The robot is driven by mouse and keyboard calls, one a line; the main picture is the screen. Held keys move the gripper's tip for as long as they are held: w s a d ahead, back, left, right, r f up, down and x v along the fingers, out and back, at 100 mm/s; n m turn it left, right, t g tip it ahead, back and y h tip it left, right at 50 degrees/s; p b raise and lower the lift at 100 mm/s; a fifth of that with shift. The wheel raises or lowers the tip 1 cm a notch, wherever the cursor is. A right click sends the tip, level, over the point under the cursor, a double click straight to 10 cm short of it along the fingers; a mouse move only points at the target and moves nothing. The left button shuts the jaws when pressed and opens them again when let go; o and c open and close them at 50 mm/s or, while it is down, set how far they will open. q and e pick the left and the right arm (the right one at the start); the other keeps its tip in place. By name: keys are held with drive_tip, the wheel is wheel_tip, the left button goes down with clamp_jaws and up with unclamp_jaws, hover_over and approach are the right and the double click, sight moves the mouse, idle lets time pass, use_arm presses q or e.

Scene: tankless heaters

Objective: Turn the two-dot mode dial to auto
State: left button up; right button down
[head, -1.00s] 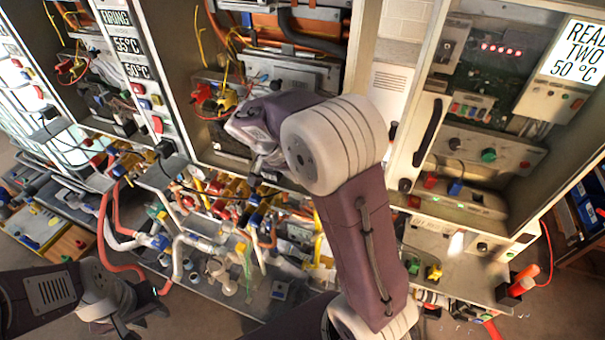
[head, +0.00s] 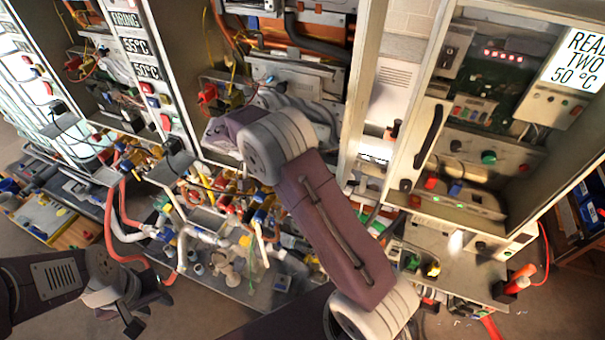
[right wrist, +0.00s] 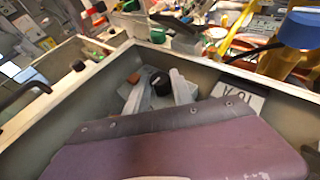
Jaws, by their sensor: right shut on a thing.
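In the right wrist view, the two pale fingers of my right gripper (right wrist: 158,88) stand on either side of a black round knob (right wrist: 159,80). They are shut on it, inside a grey cabinet. I cannot make out any dots or its pointer mark, so I cannot tell its setting. In the head view, my right arm reaches to the middle cabinet, and its own links hide most of that gripper and the knob. My left gripper (head: 142,308) is empty at the lower left, with its fingers apart, away from the cabinets.
The right cabinet (head: 440,95) carries a sign (head: 575,60) with READ, TWO and 50 °C. A green knob (head: 489,157) sits on its panel. Coloured valves and pipes (head: 235,200) crowd the space below the middle cabinet. The floor at the lower left is clear.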

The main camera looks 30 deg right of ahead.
drive_tip(key=c, duration=1.3)
unclamp_jaws()
drive_tip(key=shift+o, duration=1.1)
drive_tip(key=shift+d, duration=0.15)
drive_tip(key=b+v, duration=0.2)
drive_tip(key=v, duration=0.7)
drive_tip(key=shift+w, duration=0.1)
